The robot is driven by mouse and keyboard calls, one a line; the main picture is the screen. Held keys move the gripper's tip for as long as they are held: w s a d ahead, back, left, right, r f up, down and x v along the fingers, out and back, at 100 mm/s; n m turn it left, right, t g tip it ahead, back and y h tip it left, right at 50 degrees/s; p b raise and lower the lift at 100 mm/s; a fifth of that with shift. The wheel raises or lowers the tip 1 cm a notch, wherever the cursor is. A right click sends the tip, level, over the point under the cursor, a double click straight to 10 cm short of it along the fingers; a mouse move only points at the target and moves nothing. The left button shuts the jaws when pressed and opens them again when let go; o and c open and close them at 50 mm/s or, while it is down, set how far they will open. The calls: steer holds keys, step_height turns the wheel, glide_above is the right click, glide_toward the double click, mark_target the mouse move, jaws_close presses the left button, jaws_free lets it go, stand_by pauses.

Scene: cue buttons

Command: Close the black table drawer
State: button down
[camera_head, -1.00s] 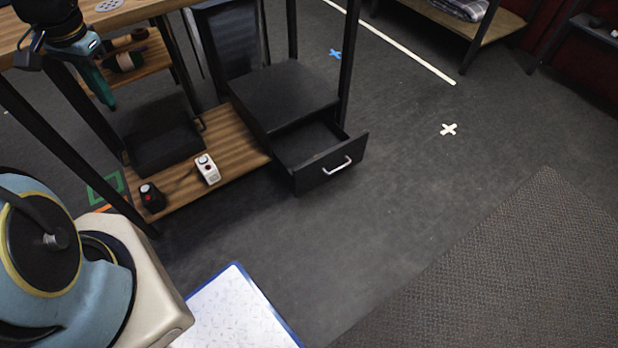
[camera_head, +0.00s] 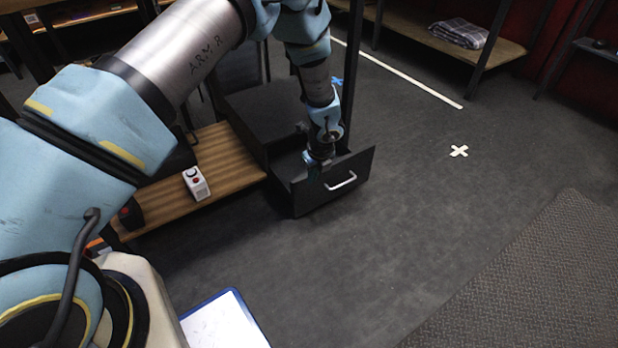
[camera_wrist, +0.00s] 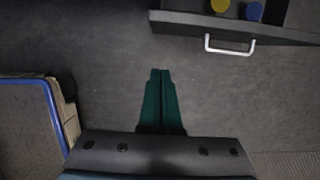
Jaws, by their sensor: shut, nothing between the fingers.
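The black drawer (camera_head: 310,200) stands pulled out of the low black cabinet (camera_head: 262,112), with a white bar handle (camera_head: 341,184) on its front. In the wrist view the drawer front (camera_wrist: 180,24) crosses the top right, and its handle (camera_wrist: 228,48) shows too. My gripper (camera_head: 313,172) overlaps the drawer in the head view, hiding part of its inside. In the wrist view the teal fingers of my gripper (camera_wrist: 160,72) are together and empty, seen against the floor, below and left of the handle. I see no contact with the drawer.
A yellow item (camera_wrist: 220,5) and a blue item (camera_wrist: 253,11) are inside the drawer. A white and red device (camera_head: 196,184) lies on the wooden lower shelf (camera_head: 225,160) left of the cabinet. A blue-edged white board (camera_head: 225,322) lies on the floor. Floor right of the drawer is clear.

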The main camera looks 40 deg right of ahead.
steer(key=w+f+b, duration=0.1)
steer(key=w+f, duration=0.5)
steer(key=f, duration=0.1)
steer(key=shift+f+b, duration=0.25)
steer(key=shift+b, duration=0.1)
steer(key=shift+d, duration=0.1)
